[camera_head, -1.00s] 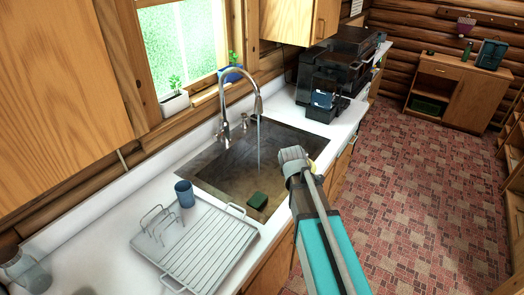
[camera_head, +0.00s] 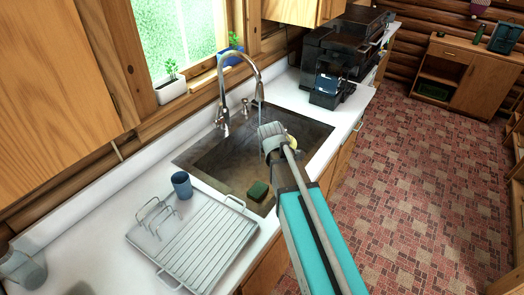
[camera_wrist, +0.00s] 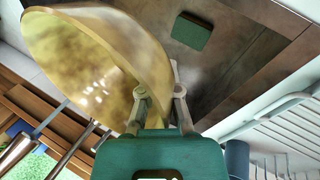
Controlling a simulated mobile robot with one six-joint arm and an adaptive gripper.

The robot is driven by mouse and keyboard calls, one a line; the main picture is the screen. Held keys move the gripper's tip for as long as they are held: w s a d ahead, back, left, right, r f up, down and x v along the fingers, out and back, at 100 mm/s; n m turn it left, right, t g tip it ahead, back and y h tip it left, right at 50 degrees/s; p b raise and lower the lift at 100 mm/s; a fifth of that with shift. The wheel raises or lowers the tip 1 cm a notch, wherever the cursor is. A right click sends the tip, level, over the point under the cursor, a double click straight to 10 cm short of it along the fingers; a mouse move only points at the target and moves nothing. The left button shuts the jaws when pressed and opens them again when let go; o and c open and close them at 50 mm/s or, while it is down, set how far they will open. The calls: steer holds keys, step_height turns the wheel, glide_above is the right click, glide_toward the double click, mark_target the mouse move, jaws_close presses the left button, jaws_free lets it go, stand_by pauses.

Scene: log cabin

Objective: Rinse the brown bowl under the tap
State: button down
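My gripper (camera_wrist: 162,110) is shut on the rim of the brown bowl (camera_wrist: 85,62), which looks yellowish brown in the wrist view. The bowl is tilted, with its inside showing bright glints. In the head view my gripper is over the right part of the sink (camera_head: 225,165), and only a yellowish sliver of the bowl (camera_head: 292,142) shows behind it. The tap (camera_head: 224,100) arches over the sink with its spout just left of and above my gripper. A thin water stream (camera_head: 262,118) falls from it beside the gripper. Whether water meets the bowl is unclear.
A green sponge (camera_head: 258,190) lies in the sink. A white dish rack (camera_head: 205,245) and a blue cup (camera_head: 181,185) stand on the counter at the near left. A black coffee machine (camera_head: 335,65) is at the far right of the counter. Potted plants (camera_head: 171,88) line the sill.

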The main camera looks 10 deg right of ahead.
steer(key=shift+d, duration=0.1)
steer(key=shift+w+f+n, duration=0.15)
steer(key=shift+w+n, duration=0.15)
steer(key=shift+w, duration=0.1)
steer(key=w+a+f+n+y+b, duration=0.1)
steer(key=w+a+n+y+b, duration=0.1)
steer(key=w+a+n, duration=0.2)
steer(key=shift+w+a+f+n+t, duration=0.35)
steer(key=shift+w+a+n, duration=0.1)
steer(key=shift+w, duration=0.5)
steer(key=shift+w, duration=0.15)
steer(key=w+d+f+b, duration=0.1)
steer(key=w+f+b, duration=0.1)
steer(key=w, duration=1.1)
steer(key=shift+w+d+f+b, duration=0.3)
steer(key=shift+f+b, duration=0.1)
steer(key=shift+d, duration=0.65)
stand_by(0.7)
steer(key=shift+s, duration=0.25)
stand_by(0.4)
